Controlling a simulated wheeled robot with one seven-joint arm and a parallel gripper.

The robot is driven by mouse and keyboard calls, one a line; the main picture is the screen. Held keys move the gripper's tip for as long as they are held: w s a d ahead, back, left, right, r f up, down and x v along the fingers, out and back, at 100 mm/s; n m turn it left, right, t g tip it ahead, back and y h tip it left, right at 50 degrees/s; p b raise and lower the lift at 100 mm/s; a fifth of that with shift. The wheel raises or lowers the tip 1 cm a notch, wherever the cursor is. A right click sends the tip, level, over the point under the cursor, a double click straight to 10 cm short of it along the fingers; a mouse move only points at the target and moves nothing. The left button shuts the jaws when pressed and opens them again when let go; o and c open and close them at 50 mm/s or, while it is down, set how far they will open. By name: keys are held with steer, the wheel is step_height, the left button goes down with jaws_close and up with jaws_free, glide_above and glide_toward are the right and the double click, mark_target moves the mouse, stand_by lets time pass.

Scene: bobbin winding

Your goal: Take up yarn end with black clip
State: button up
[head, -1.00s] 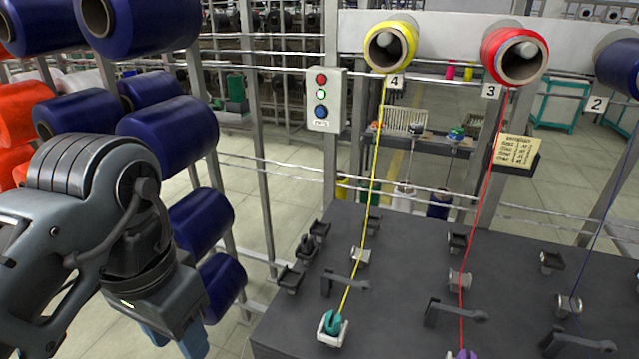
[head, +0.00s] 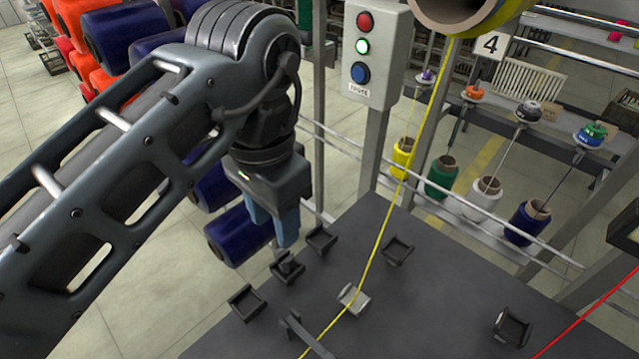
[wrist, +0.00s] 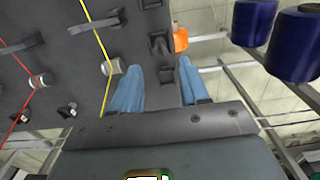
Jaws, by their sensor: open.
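A black clip (head: 287,262) appears to sit in the middle one of the small black holders at the left edge of the dark table (head: 385,335); it is small and dark. In the wrist view the black clip (wrist: 160,43) seems to be just beyond the fingertips. My gripper (head: 273,232) points down with open blue fingers, empty, above and slightly left of that holder. It also shows in the wrist view (wrist: 161,72). The yellow yarn (head: 378,235) runs from the cone (head: 465,14) at the top down through a pale guide (head: 354,299). Its lower end is out of the head view.
A dark lever arm (head: 305,335) crosses the yarn. A button box (head: 375,50) on a post stands behind. Navy spools (head: 238,235) hang left of the table. Red yarn (head: 590,310) runs at right.

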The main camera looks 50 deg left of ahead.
mark_target(285, 256)
steer(key=shift+w+f, duration=0.15)
steer(key=shift+w, duration=0.3)
step_height(285, 256, down, 6)
steer(key=b, duration=0.5)
steer(key=shift+r, duration=0.25)
steer(key=shift+f+b, duration=0.35)
steer(key=shift+f, duration=1.25)
jaws_close()
step_height(285, 256, up, 5)
steer(key=p, duration=0.4)
steer(key=shift+f, duration=0.25)
